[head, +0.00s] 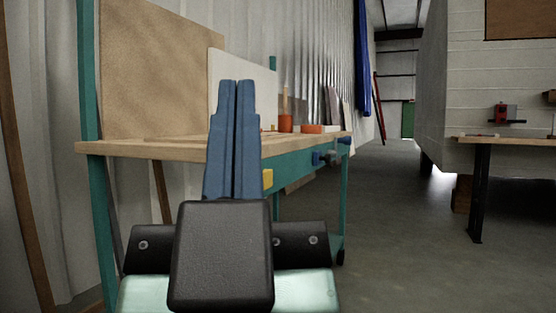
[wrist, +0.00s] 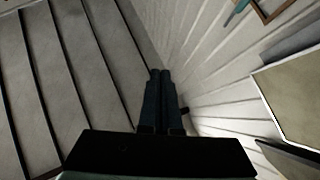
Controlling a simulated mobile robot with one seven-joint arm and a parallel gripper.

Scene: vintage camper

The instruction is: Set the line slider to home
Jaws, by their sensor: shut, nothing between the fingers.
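I cannot make out a line slider in either view. My gripper (head: 237,83) shows in the middle of the head view, its two blue fingers pressed together and pointing up. Nothing is held between them. They stand in front of a wooden workbench (head: 130,149) and hide part of its top and front. A small yellow piece (head: 268,178) shows just right of the fingers at the bench front; I cannot tell what it is. In the wrist view my gripper (wrist: 160,74) is also shut, with pale ribbed panelling beyond it.
Orange containers (head: 286,123) stand on the bench, and a blue vise-like fitting (head: 325,158) is at its front. Boards (head: 160,75) lean behind it. At right, a second table (head: 505,141) carries a red tool (head: 506,112). The floor (head: 400,220) between them is clear.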

